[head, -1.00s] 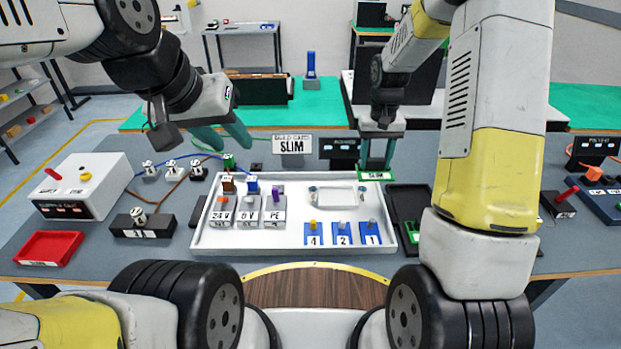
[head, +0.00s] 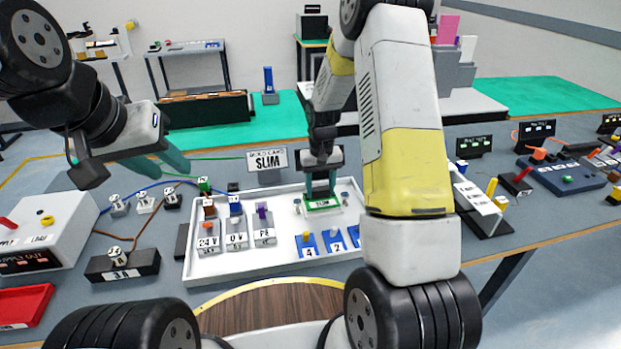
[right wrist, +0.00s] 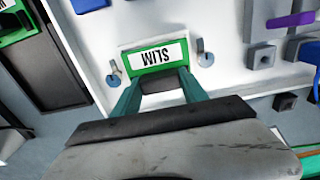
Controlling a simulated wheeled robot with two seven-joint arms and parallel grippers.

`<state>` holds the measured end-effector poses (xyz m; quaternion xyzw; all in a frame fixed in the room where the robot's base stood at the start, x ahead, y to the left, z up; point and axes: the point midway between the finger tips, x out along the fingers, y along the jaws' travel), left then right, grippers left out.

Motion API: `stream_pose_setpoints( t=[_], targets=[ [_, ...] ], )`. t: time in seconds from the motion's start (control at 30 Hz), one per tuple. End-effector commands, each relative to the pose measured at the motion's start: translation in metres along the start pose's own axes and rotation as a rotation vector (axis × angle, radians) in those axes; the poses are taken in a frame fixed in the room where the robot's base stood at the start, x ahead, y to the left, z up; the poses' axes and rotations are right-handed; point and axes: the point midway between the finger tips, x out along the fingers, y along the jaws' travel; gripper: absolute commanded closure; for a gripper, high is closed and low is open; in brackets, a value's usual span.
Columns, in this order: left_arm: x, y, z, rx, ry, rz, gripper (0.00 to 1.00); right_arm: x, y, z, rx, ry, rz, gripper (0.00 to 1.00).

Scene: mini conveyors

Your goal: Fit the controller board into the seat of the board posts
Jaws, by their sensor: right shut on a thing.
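My right gripper is shut on the board's edge. The board covers most of the seat, and I cannot tell whether it touches it or hovers just above. My left gripper (head: 166,166) is open and empty, above the table at the left.
The white tray (head: 275,268) also holds grey terminal blocks (head: 236,236) and blue tagged pieces (head: 306,245). A SLIM sign (head: 267,159) stands behind it. A dark holder (right wrist: 60,60) lies beside the tray. A red bin (head: 25,305) and black block (head: 121,266) are at the left.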

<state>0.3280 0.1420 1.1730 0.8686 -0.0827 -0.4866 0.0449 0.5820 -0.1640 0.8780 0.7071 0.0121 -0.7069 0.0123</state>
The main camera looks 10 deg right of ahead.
Motion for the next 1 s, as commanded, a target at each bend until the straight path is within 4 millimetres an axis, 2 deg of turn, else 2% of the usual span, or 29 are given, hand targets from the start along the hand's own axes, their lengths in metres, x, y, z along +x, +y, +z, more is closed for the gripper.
stream_pose_setpoints(
  t=[0.03, 0.13, 0.47, 0.5, 0.6, 1.0],
  targets=[
    [0.000, 0.000, 0.000, 0.000, 0.000, 0.000, 0.64, 0.009, 0.000, 0.001, 0.000, -0.005, 0.000, 0.93],
    [0.000, 0.000, 0.000, 0.000, 0.000, 0.000, 0.64, 0.020, 0.000, 0.001, 0.000, -0.002, 0.000, 0.93],
    [0.000, 0.000, 0.000, 0.000, 0.000, 0.000, 0.64, 0.023, 0.000, 0.000, 0.000, -0.001, 0.000, 0.93],
    [0.000, 0.000, 0.000, 0.000, 0.000, 0.000, 0.64, 0.023, 0.000, 0.000, 0.000, -0.001, 0.000, 0.48],
    [0.000, 0.000, 0.000, 0.000, 0.000, 0.000, 0.64, 0.023, 0.000, 0.000, 0.000, -0.001, 0.000, 0.28],
    [0.000, 0.000, 0.000, 0.000, 0.000, 0.000, 0.64, 0.018, 0.000, 0.000, 0.000, 0.001, 0.000, 0.28]
  ],
)
